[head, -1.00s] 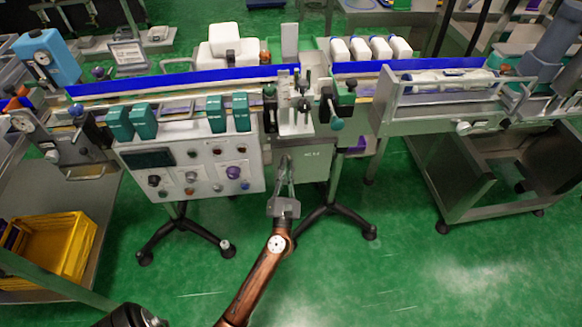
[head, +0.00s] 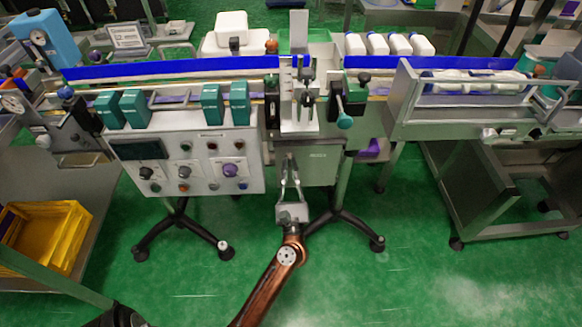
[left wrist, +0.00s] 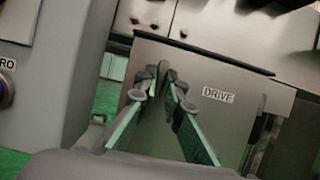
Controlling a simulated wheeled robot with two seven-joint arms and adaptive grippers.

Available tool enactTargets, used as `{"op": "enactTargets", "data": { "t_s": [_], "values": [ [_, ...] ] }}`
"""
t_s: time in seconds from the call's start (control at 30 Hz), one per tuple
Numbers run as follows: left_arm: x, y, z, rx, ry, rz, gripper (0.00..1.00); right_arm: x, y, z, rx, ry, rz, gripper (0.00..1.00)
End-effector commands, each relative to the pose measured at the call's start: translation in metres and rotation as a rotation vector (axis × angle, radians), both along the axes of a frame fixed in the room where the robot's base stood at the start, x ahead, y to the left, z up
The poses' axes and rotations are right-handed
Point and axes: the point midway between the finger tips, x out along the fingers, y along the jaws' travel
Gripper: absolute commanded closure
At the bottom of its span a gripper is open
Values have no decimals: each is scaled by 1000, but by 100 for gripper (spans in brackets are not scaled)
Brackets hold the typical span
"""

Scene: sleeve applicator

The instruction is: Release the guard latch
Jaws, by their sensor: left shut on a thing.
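The grey guard box (head: 318,172) hangs under the middle of the conveyor. In the left wrist view its front plate (left wrist: 222,120) carries the label DRIVE. My left gripper (head: 289,160) reaches up from below to the left part of this plate. In the left wrist view its two fingers (left wrist: 160,75) converge at the plate's upper left, below its dark top edge. The gripper is shut on a small part there, which looks like the guard latch. The fingertips hide most of it, so its position cannot be told. My right gripper is not in view.
A control panel (head: 188,166) with knobs and buttons stands just left of the guard box. Stand legs (head: 345,222) spread on the green floor below. A yellow crate (head: 45,238) is at the lower left. The floor in front is clear.

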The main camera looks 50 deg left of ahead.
Motion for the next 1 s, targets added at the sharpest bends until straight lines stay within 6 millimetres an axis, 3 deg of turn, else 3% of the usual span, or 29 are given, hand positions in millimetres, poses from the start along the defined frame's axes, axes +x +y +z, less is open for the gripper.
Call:
{"op": "enactTargets", "data": {
  "t_s": [0.3,0.33,0.57,0.87,1.0],
  "values": [
    [1,-1,-2,-5,0,-3,100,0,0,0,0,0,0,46],
    [1,-1,-2,-5,0,-3,89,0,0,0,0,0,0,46],
    [0,-1,-1,-2,0,-2,74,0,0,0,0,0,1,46],
    [0,0,0,4,6,0,74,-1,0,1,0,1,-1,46],
    [-2,1,4,52,59,0,74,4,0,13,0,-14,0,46]
  ]
}}
